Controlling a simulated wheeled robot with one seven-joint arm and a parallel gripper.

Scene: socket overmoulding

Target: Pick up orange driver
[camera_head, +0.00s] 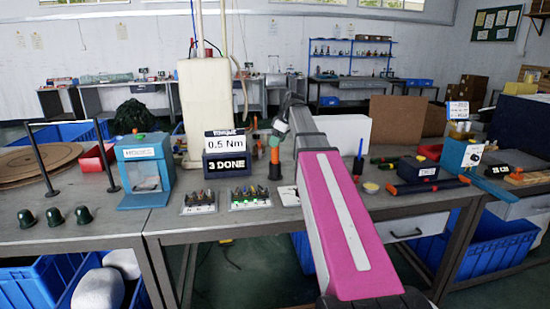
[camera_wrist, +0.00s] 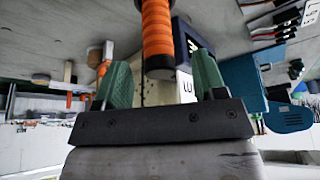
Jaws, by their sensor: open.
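The orange driver (camera_head: 274,155) stands upright on the table, just right of the torque display. In the wrist view its ribbed orange handle (camera_wrist: 158,35) shows large, with a dark end cap toward the gripper. My gripper (camera_wrist: 159,68) is open, with one green finger on each side of the handle's line. The handle's end shows between the fingers, with gaps on both sides; I cannot tell how deep it sits. In the head view my gripper (camera_head: 279,126) is just above the driver, partly hidden by my own arm.
The torque display (camera_head: 225,142), reading 0.5 Nm, stands left of the driver. Trays of bits (camera_head: 250,198) lie in front. A blue driver (camera_head: 358,160) stands to the right, and a blue machine (camera_head: 145,170) to the left. My arm hides part of the table.

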